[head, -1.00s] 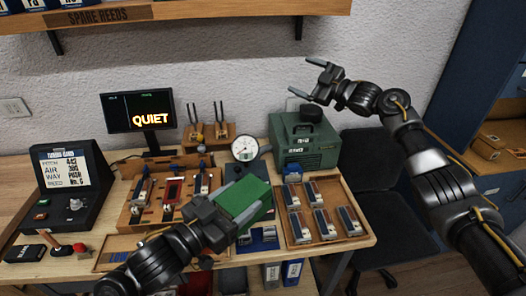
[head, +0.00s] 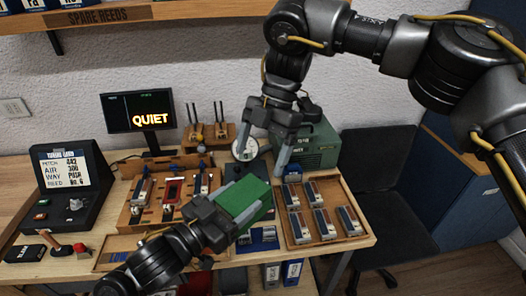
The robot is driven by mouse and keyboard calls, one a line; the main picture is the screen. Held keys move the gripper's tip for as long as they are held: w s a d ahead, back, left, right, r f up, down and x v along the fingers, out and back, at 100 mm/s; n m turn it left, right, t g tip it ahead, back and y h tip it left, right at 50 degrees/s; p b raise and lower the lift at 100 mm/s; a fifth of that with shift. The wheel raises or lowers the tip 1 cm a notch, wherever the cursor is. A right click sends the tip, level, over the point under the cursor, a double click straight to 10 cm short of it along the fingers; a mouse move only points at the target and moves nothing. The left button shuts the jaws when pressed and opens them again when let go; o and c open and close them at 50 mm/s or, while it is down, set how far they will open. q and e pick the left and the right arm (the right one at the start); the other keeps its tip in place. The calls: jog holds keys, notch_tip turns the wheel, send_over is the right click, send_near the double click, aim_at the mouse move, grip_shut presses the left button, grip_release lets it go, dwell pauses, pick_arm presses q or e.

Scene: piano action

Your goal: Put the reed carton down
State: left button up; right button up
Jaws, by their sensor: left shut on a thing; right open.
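The reed carton (head: 248,196) is a green box in the jaws of my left gripper (head: 229,203). My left gripper is shut on it and holds it over the front middle of the bench, tilted in the picture. What lies directly under the carton is partly hidden. My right gripper (head: 262,158) is open and empty, pointing down above the back middle of the bench, just behind the carton. It hides part of the round dial gauge (head: 245,148) and of the green machine (head: 318,146).
A wooden tray (head: 342,187) with several small blocks sits right of the carton. A wooden rack (head: 128,212) stands to the left. The monitor (head: 138,112) reads QUIET. A control box (head: 68,185) is at far left. The blue item (head: 262,238) lies near the front edge.

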aim_at(249, 200)
jog(key=x, duration=1.2)
jog(key=shift+d+f, duration=0.1)
jog(key=shift+d, duration=0.25)
